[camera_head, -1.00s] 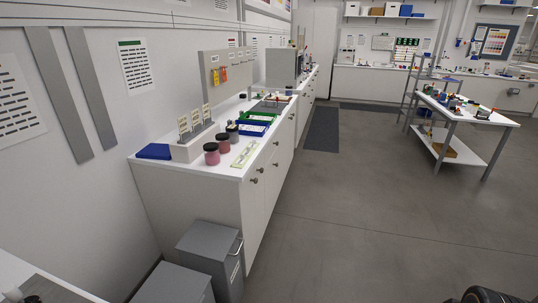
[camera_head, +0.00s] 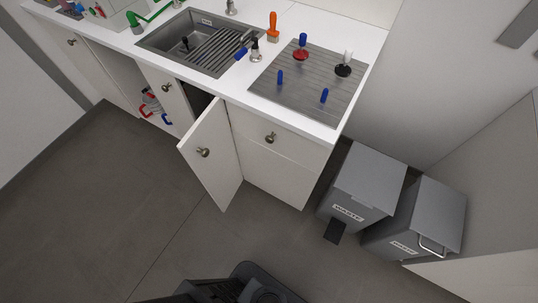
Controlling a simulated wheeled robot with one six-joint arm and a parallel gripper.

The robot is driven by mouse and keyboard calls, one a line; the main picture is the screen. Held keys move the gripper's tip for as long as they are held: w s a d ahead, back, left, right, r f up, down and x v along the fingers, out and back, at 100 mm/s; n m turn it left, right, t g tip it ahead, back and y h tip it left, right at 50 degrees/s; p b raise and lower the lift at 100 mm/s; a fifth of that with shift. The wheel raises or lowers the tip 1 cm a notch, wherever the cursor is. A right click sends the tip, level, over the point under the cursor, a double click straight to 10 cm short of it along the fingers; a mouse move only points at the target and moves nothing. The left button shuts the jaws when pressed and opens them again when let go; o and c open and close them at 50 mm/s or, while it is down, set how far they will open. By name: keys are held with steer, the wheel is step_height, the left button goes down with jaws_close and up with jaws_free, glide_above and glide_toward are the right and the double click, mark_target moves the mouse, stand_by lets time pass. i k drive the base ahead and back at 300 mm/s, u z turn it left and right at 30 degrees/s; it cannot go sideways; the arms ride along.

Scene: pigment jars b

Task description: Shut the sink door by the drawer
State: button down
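My gripper is not in view. A dark part of my own body shows at the bottom edge.
Two grey waste bins (camera_head: 365,180) stand right of the cabinet; one has a dark pedal (camera_head: 335,231). An open compartment left of the sink holds red- and blue-handled items (camera_head: 150,106). A grooved board (camera_head: 310,85) lies on the counter. The grey floor before the door is clear.

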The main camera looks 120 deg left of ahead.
mark_target(208, 147)
steer(key=u, duration=4.65)
steer(key=i, duration=1)
steer(key=z, duration=0.65)
steer(key=k, duration=0.8)
steer(key=u, duration=1.55)
steer(key=i, duration=0.25)
steer(key=z, duration=0.85)
